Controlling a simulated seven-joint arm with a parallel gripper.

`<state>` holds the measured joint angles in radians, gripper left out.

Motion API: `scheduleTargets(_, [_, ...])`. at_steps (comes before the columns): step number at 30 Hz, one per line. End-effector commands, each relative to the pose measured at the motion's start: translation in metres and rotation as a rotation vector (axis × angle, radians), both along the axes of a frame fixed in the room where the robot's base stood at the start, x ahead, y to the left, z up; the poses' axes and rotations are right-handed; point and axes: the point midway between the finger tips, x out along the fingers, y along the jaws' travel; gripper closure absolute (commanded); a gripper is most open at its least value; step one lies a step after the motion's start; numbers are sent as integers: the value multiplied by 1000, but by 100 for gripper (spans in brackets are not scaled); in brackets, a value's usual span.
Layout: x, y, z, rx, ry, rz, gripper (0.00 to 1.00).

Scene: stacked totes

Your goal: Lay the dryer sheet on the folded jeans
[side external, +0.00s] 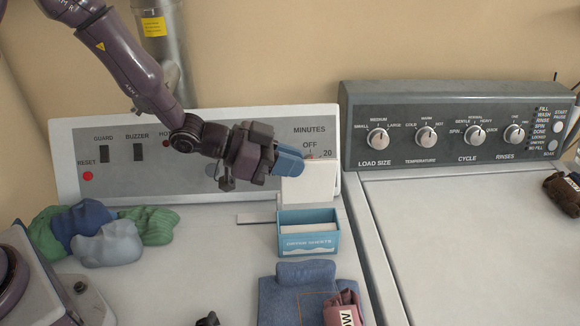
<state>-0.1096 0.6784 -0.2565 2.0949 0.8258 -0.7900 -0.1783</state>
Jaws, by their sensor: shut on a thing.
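My gripper (296,163) is shut on a white dryer sheet (309,185), which hangs upright from the blue fingertips in front of the dryer's control panel. The sheet is just above the open blue dryer sheets box (308,242); whether its lower edge is clear of the box is hard to tell. More white sheets show inside the box. The folded blue jeans (280,296) lie in front of the box on the dryer top, with a rolled blue part at their back edge. A dark red labelled item (343,309) covers their right front corner.
Green, blue and grey crumpled cloths (108,243) lie at left. A washer (470,240) stands at right with a brown labelled item (563,192) at its edge. The control panel (110,160) rises behind. A flat strip (256,219) lies left of the box.

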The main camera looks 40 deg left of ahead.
Motion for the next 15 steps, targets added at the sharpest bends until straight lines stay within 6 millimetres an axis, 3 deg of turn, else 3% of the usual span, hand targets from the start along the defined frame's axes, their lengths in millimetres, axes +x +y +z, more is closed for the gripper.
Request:
scheduleTargets(11, [0,-1,0,0,0,-2,100])
scheduleTargets(15, [-8,-19,5,0,-9,-47,100])
